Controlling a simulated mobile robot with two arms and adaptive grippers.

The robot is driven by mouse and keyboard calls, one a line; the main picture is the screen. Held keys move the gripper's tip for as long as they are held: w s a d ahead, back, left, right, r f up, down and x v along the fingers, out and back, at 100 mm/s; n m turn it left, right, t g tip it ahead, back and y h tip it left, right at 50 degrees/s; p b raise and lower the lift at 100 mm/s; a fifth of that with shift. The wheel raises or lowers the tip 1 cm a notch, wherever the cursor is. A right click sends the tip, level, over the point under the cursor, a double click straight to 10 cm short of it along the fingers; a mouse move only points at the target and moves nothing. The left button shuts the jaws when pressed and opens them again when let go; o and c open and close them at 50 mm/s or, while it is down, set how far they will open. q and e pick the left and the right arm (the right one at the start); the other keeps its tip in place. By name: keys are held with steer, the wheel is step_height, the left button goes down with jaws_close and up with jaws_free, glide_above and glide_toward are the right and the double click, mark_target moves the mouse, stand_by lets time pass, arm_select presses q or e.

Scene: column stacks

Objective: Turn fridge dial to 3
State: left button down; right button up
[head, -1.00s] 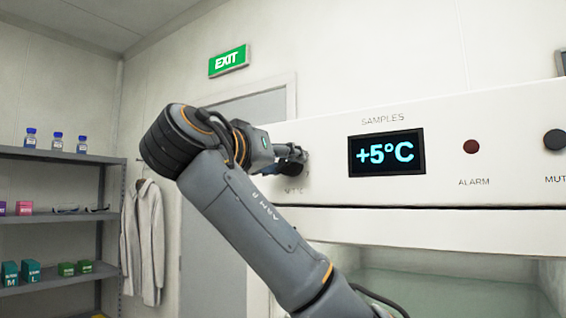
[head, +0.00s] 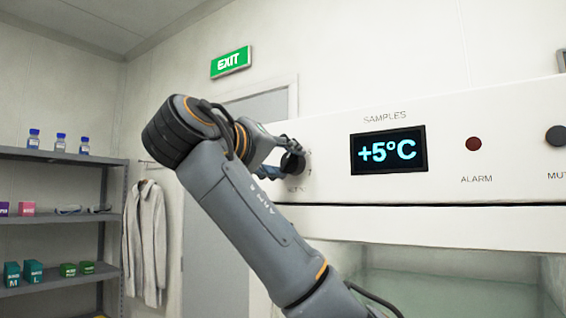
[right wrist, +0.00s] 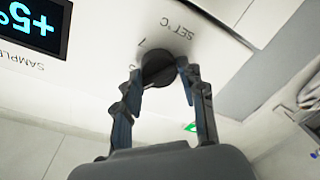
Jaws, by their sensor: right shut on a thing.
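The fridge dial (head: 293,164) is a round black knob at the left end of the white fridge panel, mostly behind my arm in the head view. In the right wrist view the dial (right wrist: 159,68) sits between my two fingers, beside the printing "SET °C" and a "7". My right gripper (head: 284,155) is shut on the dial, with one fingertip on each side; it also shows in the right wrist view (right wrist: 160,70). I cannot read which number the dial points to. The display (head: 388,152) reads +5°C. My left gripper is not in view.
The panel also carries a red alarm light (head: 473,144) and a dark mute knob (head: 556,136) at the right. The clear fridge front (head: 450,280) is below. A shelf (head: 60,155) with bottles and boxes and a hanging white coat (head: 145,240) stand well away at left.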

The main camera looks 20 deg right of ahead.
steer(key=n, duration=0.3)
steer(key=shift+n, duration=0.3)
steer(key=shift+r+n+g, duration=0.1)
steer(key=shift+n+g, duration=0.2)
steer(key=shift+n, duration=1.2)
steer(key=o, duration=1)
steer(key=shift+c, duration=0.2)
steer(key=shift+o, duration=0.8)
steer(key=shift+w+d, duration=0.1)
steer(key=shift+a, duration=0.25)
steer(key=v, duration=0.7)
